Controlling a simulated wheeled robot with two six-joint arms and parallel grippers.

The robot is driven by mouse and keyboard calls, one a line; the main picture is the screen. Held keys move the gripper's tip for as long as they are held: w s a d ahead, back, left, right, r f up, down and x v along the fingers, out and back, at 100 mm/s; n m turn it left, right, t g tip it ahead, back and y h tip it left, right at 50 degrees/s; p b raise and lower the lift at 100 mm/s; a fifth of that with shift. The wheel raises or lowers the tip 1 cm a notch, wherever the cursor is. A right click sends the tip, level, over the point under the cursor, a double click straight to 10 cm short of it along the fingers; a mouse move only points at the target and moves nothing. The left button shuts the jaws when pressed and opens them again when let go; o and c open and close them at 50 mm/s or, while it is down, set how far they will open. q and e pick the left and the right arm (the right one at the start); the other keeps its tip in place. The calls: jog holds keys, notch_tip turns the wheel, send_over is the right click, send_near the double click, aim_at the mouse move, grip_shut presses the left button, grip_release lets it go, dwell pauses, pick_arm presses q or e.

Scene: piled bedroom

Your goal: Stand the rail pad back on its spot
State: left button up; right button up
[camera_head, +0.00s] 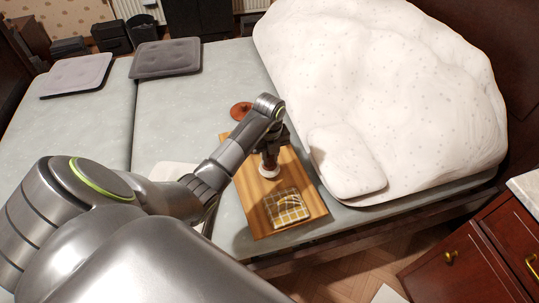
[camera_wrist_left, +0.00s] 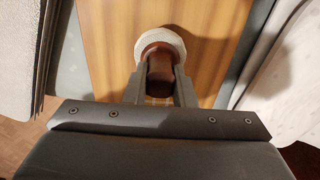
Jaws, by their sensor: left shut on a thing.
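What I take for the rail pad (camera_head: 268,171) is a red-brown handled piece with a round white pad at one end. My left gripper (camera_head: 269,150) is shut on its handle, over the wooden board (camera_head: 244,189) on the bed. In the left wrist view the white pad (camera_wrist_left: 162,41) shows beyond the fingers, and the brown handle (camera_wrist_left: 160,68) sits between the fingertips (camera_wrist_left: 159,84). I cannot tell whether the pad touches the board. A yellow-and-white checked cloth (camera_head: 286,208) lies at the board's near end. My right gripper is not in view.
A brown round disc (camera_head: 241,111) lies by the board's far end. A large white speckled bedding heap (camera_head: 390,80) and a small pillow (camera_head: 345,160) rise to the right. Two grey cushions lie far left. A dark red cabinet (camera_head: 480,250) stands at the lower right.

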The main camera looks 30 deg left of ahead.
pick_arm(q)
jog(key=shift+f, duration=0.45)
dwell(0.5)
jog(key=shift+f+b, duration=0.6)
jog(key=o, duration=1)
jog(key=shift+c, duration=0.2)
